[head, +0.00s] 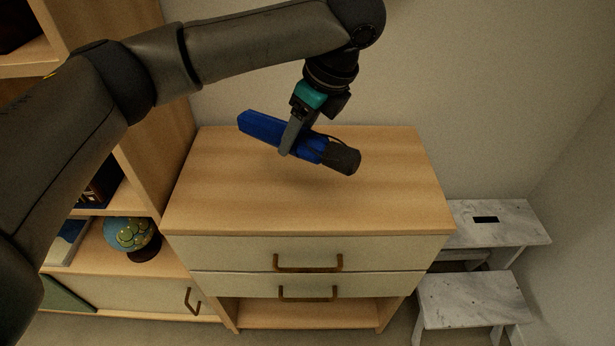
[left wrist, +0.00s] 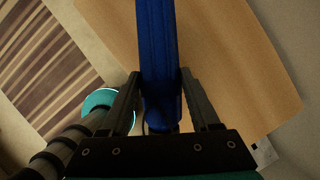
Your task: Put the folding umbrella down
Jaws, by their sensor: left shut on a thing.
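The folding umbrella (head: 268,127) is blue with a dark handle end. It also shows in the left wrist view (left wrist: 158,50), running up between the two fingers. My left gripper (head: 290,148) is shut on it around the middle, with the handle end to the right. The umbrella is over the top of the wooden dresser (head: 230,205). Whether it touches the top or hangs just above it, I cannot tell. My right gripper is in neither view.
The dresser top is otherwise bare. A shelf unit (head: 150,190) stands to the left, with a globe (head: 132,235) on a lower shelf. A marbled step stool (head: 470,297) stands at the right. A wall (head: 440,90) is behind the dresser.

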